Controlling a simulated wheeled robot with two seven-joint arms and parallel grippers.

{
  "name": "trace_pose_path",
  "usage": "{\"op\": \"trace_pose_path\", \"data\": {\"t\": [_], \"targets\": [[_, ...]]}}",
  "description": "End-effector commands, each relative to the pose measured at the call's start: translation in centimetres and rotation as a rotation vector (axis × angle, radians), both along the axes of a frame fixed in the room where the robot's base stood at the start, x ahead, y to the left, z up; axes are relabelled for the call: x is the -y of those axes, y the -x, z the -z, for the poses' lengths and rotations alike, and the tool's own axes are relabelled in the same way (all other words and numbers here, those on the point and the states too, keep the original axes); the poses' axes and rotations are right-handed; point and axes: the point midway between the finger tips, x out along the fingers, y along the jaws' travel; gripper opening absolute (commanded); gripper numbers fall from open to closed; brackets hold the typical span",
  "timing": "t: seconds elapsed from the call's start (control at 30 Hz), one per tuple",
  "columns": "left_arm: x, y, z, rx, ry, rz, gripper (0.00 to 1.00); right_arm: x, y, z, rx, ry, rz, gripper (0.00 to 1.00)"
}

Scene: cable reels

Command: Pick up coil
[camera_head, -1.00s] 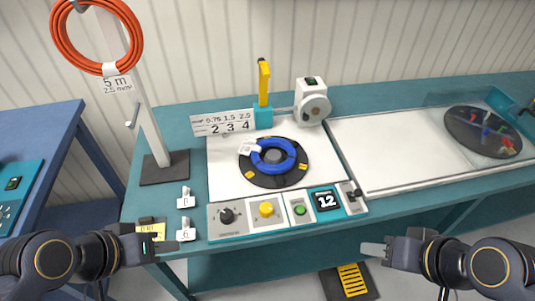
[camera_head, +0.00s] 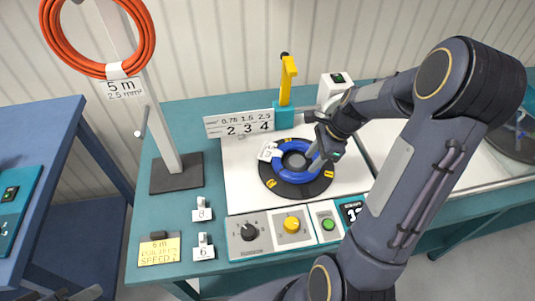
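A blue cable coil (camera_head: 283,163) with a white tag (camera_head: 267,151) lies flat on the round dark turntable (camera_head: 291,189) of the bench machine. My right arm reaches across from the lower right. My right gripper (camera_head: 315,157) points down at the right side of the blue coil, with a pale finger at or just over its ring. The wrist hides the rest of the fingers, so its opening and any contact cannot be told. Only a small part of my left gripper (camera_head: 88,293) shows at the bottom left edge. An orange coil (camera_head: 148,38) hangs on the stand, labelled 5 m.
A yellow lever (camera_head: 287,80) and a white number plate (camera_head: 240,125) stand behind the turntable. A control panel (camera_head: 268,247) with knobs lies in front. The stand's post (camera_head: 150,110) rises at the left. Small numbered tags and a yellow note (camera_head: 159,249) lie on the teal bench.

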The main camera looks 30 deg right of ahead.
Motion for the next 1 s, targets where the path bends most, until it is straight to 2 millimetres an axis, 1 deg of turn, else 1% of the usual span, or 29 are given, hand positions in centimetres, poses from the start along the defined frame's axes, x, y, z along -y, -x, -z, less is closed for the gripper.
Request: {"op": "trace_pose_path", "data": {"t": [0.27,0.53,0.67,0.87,0.93,1.0], "targets": [[0.0,0.0,-0.2,0.000,0.000,0.000,0.36,-0.8,-0.3,2.9,-0.010,-0.004,0.010,0.38],[0.0,0.0,-0.8,0.000,0.000,0.000,0.36,-1.9,-0.7,6.6,-0.009,-0.004,0.006,0.38],[0.0,0.0,-0.8,0.000,0.000,0.000,0.36,-2.2,-0.9,7.4,-0.007,-0.002,0.007,0.38],[0.0,0.0,-0.8,0.000,0.000,0.000,0.36,-2.2,-0.9,7.4,-0.005,-0.001,0.007,0.38],[0.0,0.0,-0.8,0.000,0.000,0.000,0.36,-2.2,-0.9,7.4,-0.005,-0.001,0.007,0.32],[0.0,0.0,-0.8,0.000,0.000,0.000,0.36,-2.2,-0.9,7.4,-0.005,-0.001,0.007,0.22]]}}
